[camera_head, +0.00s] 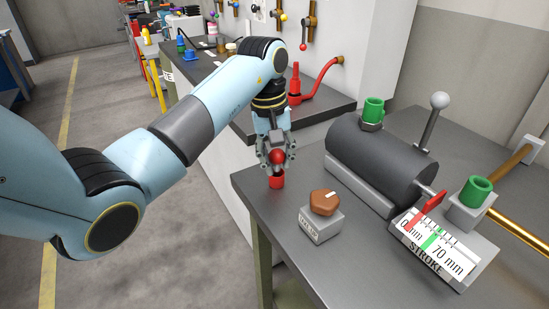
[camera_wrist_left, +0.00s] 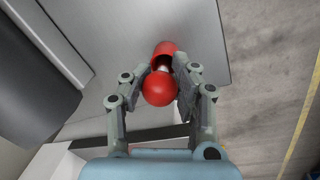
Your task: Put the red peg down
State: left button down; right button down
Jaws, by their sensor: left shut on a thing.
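The red peg has a round red ball knob (camera_head: 277,157) with a short pale shaft below it; the knob also shows in the wrist view (camera_wrist_left: 160,89). A red cylinder (camera_head: 277,181) is directly under it at the near left corner of the grey bench top (camera_head: 285,232). In the wrist view the cylinder (camera_wrist_left: 165,50) shows a dark hollow by the shaft. My left gripper (camera_head: 277,160) points down and is shut on the peg just below or around its knob. I cannot tell whether the cylinder is fixed to the peg. My right gripper is out of view.
A grey box with a brown knob (camera_head: 323,202) stands right of the peg. A back bench holds a red bottle-like thing (camera_head: 295,80). Bench edges are close to the gripper.

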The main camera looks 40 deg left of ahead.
aim_at(270, 155)
pick_arm(q)
jog(key=shift+a+f, duration=0.1)
jog(key=shift+f, duration=0.2)
jog(key=c, duration=1)
grip_release()
jog(key=shift+w, duration=0.1)
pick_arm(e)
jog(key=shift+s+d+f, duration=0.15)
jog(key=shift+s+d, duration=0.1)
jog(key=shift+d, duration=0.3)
pick_arm(q)
jog(key=shift+r, duration=0.25)
jog(key=r, duration=0.6)
jog(key=shift+s+a+r+b, duration=0.2)
jog(key=shift+a+r+b, duration=0.15)
jog(key=r+p, duration=0.5)
jog(key=shift+s+a+r, duration=0.15)
jog(key=shift+s+a, duration=0.05)
jog(key=shift+s, duration=0.05)
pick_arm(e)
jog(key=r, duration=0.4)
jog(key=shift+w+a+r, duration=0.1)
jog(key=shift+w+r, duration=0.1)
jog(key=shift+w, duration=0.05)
